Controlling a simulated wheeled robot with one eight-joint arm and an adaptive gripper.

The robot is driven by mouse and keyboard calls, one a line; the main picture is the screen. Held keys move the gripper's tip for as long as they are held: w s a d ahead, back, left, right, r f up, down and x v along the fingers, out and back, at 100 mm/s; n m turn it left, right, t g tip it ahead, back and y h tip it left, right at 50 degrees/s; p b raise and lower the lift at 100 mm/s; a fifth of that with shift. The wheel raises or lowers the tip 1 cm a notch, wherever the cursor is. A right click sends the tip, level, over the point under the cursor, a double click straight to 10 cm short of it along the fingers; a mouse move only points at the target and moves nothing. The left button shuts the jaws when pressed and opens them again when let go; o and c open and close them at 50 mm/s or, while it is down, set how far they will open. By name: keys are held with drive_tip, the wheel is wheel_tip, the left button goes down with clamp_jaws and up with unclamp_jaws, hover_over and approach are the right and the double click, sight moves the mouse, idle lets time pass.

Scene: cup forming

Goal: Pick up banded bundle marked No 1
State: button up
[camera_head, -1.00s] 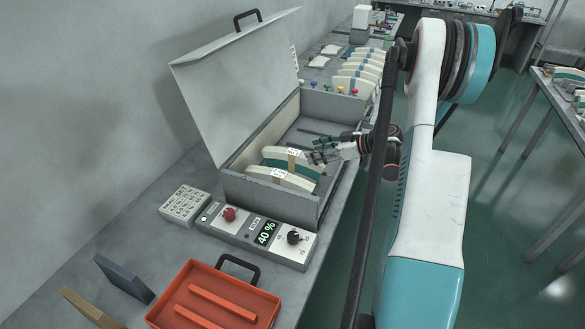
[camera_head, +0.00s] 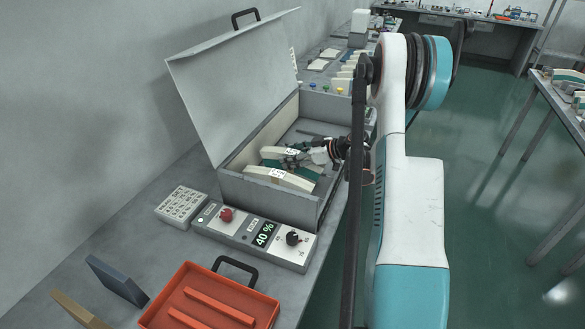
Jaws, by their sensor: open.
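Two curved cream-and-green bundles lie inside an open grey lidded box. The front bundle (camera_head: 262,171) has a white label with print too small to read. The rear bundle (camera_head: 270,152) lies just behind it and is partly hidden by my gripper (camera_head: 292,158). I cannot tell which bundle is marked No 1. My gripper reaches into the box from the right, with its fingers open over the rear bundle. I cannot tell whether the fingers touch it.
The box's lid (camera_head: 235,80) stands open at the left, and its front wall (camera_head: 265,200) rises before the bundles. More curved pieces sit behind the box.

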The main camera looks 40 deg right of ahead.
drive_tip(key=shift+c, duration=0.5)
clamp_jaws()
drive_tip(key=shift+r, duration=0.1)
